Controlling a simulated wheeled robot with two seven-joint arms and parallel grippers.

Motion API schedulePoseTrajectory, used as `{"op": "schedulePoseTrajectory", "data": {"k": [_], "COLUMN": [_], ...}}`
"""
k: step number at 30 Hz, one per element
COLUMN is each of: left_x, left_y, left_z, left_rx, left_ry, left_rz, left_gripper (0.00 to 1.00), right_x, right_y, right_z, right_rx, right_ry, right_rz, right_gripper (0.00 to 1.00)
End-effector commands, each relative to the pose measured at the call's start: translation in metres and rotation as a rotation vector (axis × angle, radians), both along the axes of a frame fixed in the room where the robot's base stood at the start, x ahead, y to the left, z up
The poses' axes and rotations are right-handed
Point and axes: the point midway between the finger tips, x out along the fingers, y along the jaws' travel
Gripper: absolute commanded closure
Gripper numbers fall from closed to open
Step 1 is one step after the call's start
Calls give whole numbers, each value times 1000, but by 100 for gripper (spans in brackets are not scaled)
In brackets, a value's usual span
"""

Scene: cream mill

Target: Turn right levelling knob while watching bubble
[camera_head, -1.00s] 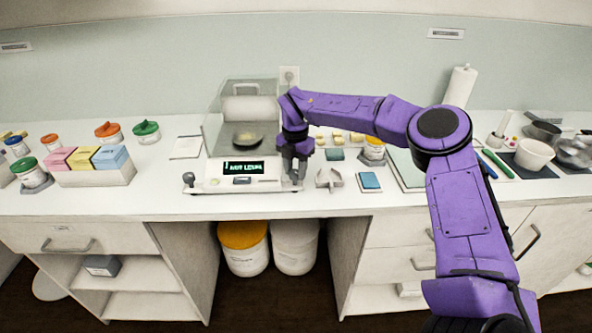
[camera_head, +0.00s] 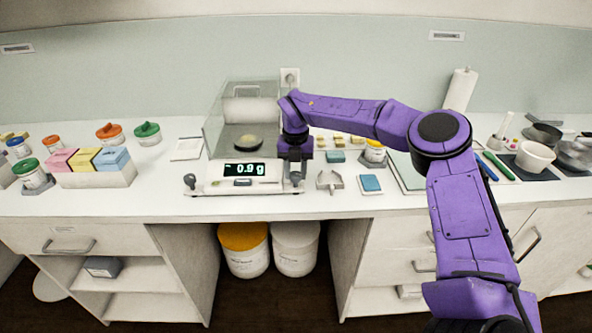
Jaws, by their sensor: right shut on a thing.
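The balance (camera_head: 215,185) stands on the counter with a clear draft shield (camera_head: 222,110) over its pan. A small pale mound (camera_head: 249,141) rests on the dark pan. Its display (camera_head: 244,170) reads about 0.9 g. The left levelling knob (camera_head: 190,180) shows at the front left corner. My right gripper (camera_head: 295,179) points down at the front right corner of the balance, shut on the right levelling knob, which its fingers hide. My left gripper is not in view.
A grey forked holder (camera_head: 330,180) and a blue pad (camera_head: 371,183) lie just right of the gripper. A box of pink, yellow and blue packs (camera_head: 95,178) and lidded jars stand at the left. The counter left of the balance has free room.

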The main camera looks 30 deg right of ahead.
Motion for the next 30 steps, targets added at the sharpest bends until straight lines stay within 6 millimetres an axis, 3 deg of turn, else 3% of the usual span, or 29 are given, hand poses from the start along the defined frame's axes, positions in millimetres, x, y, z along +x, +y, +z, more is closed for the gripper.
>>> {"op": "schedulePoseTrajectory", "data": {"k": [8, 9, 11, 12, 22, 30], "left_x": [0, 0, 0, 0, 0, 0], "left_y": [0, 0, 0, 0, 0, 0], "left_z": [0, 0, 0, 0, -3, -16], "left_rx": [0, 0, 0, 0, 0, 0], "left_ry": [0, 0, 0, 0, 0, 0], "left_rz": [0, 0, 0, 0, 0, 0], "left_gripper": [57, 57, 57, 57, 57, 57], "right_x": [-1, -1, -1, -1, 0, 1], "right_y": [1, 1, 0, 0, 0, 1], "right_z": [-2, -2, -2, -2, 5, 65], "right_rx": [1, 1, 1, 1, -1, -2], "right_ry": [4, 4, 4, 4, -1, -2], "right_rz": [1, 1, 0, 0, 1, 0], "right_gripper": [94, 60, 41, 38, 38, 38]}}
